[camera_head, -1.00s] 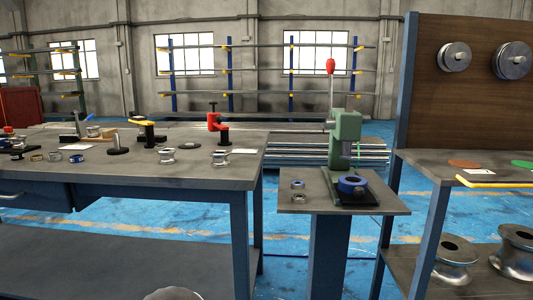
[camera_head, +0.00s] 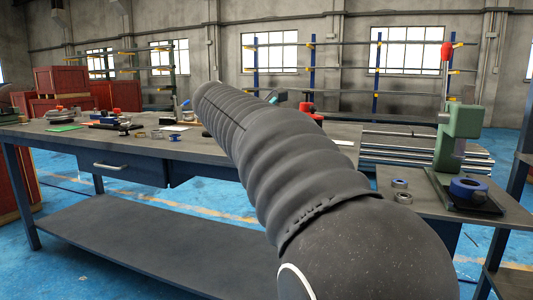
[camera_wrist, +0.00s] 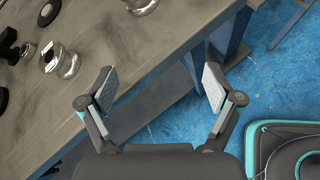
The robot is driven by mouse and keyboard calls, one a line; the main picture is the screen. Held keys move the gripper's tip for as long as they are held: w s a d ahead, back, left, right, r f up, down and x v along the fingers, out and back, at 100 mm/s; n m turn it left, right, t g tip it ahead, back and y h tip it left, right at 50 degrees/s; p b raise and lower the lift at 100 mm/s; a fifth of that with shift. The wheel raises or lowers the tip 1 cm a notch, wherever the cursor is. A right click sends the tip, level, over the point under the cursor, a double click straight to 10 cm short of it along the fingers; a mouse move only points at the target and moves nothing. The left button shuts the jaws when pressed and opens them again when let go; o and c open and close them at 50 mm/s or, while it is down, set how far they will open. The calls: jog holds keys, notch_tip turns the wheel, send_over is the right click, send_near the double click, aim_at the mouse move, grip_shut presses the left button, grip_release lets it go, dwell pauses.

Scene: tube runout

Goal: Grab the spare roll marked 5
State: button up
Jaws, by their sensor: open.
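Metal spool-shaped rolls stand on the workbench, but I cannot read a 5 on any of them. Another roll (camera_wrist: 142,4) is cut off by the top edge. My gripper (camera_wrist: 160,87) is open and empty, with its fingers apart over the bench's front edge and the floor.
The workbench (camera_head: 100,147) has a drawer (camera_head: 112,167) and a lower shelf. Red crates (camera_head: 62,80) are behind at the left. Blue floor is free in front.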

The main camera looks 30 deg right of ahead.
jog(key=w+d+r+n+g+h, duration=0.1)
jog(key=w+d+r+n+h, duration=0.1)
jog(key=w+d+r, duration=0.1)
jog(key=shift+w+d+r+b, duration=0.1)
jog(key=shift+w+d+b, duration=0.15)
jog(key=shift+w+b, duration=0.05)
jog(key=shift+n, duration=0.3)
jog(key=b+x, duration=0.1)
jog(key=x, duration=0.6)
jog(key=shift+d, duration=0.3)
jog(key=shift+r+b+x, duration=0.2)
jog(key=shift+b+x, duration=0.5)
jog(key=shift+x, duration=2.25)
jog(key=shift+w, duration=0.15)
jog(key=c, duration=1.4)
jog(key=shift+r, duration=0.1)
grip_shut()
jog(key=shift+r, duration=0.1)
